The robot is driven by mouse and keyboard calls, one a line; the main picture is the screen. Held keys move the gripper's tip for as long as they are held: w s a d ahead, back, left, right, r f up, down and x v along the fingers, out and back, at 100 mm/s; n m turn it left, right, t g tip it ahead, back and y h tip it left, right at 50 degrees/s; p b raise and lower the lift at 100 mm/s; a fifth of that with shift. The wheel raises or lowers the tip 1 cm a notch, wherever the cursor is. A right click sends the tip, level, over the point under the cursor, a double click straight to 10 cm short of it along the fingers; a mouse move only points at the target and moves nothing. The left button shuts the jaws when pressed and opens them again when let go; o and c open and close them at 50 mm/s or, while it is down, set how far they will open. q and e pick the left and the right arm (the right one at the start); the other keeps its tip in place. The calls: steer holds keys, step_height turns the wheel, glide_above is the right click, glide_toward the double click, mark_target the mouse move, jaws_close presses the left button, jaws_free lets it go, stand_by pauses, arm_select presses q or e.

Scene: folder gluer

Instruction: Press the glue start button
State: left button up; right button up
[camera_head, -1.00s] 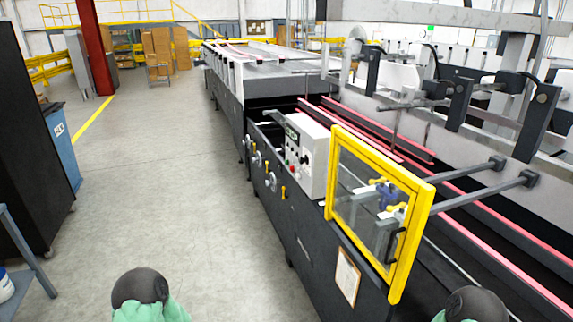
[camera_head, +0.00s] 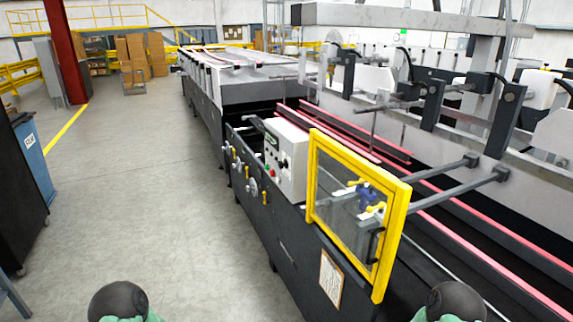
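The control box (camera_head: 285,160) of the folder gluer is a pale box on the machine's near side, right of the picture's middle. Its front panel carries a dark display, dark knobs and small coloured buttons. A red button (camera_head: 272,173) shows low on the panel, with a small green spot (camera_head: 271,166) just above it. Labels are too small to read, so I cannot tell which is the glue start button. Parts of my two arms show at the bottom edge, well short of the panel. Neither gripper is in view.
A yellow-framed clear guard (camera_head: 357,213) stands just right of the control box. Handwheels (camera_head: 252,187) stick out from the machine's side. The grey floor (camera_head: 130,190) left of the machine is clear. A dark cabinet (camera_head: 20,200) and blue bin (camera_head: 34,157) stand at the left.

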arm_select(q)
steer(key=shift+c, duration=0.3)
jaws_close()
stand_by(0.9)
